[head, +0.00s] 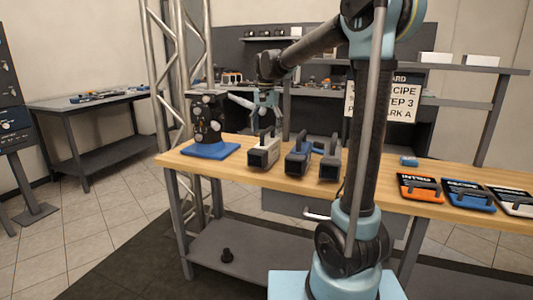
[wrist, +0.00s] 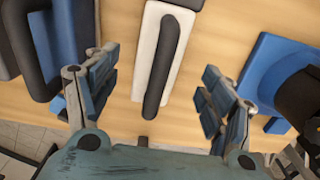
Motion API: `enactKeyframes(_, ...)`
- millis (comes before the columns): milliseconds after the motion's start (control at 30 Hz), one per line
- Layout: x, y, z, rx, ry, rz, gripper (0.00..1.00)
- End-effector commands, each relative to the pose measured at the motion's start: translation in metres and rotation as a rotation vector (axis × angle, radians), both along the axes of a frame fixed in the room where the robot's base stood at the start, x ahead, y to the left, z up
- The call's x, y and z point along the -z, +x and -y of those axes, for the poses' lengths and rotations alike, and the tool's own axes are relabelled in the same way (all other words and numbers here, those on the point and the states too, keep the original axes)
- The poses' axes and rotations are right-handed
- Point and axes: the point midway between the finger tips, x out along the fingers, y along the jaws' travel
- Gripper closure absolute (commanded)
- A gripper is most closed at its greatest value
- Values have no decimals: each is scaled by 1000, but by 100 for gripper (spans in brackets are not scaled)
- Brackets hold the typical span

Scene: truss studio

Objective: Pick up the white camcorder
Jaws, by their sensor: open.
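The white camcorder (head: 259,158) stands on the wooden table, the leftmost of three camcorders in the head view. Its pale body (wrist: 181,52) with a dark top handle shows in the wrist view, seen from above. My gripper (head: 260,121) is above the white camcorder in the head view. In the wrist view its two fingers (wrist: 157,75) are spread wide and empty, one on each side of the camcorder's near end, not visibly touching it. The exact height gap is hard to tell.
A blue camcorder (head: 297,164) stands close to the right, with a grey one (head: 329,171) beyond. A dark device on a blue base (head: 211,151) stands left. Coloured slates (head: 419,187) lie at the table's right. A metal truss (head: 180,70) rises behind the table's left end.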

Motion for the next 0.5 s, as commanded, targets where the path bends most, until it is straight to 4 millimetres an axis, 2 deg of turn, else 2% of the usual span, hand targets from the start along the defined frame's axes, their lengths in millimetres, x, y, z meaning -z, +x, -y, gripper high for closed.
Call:
enactKeyframes(100, 13, 0, 0, 1, 0, 0, 25)
enactKeyframes(333, 26, 0, 1, 1, 0, 0, 25)
enactKeyframes(500, 49, -1, 1, 1, 0, 0, 25)
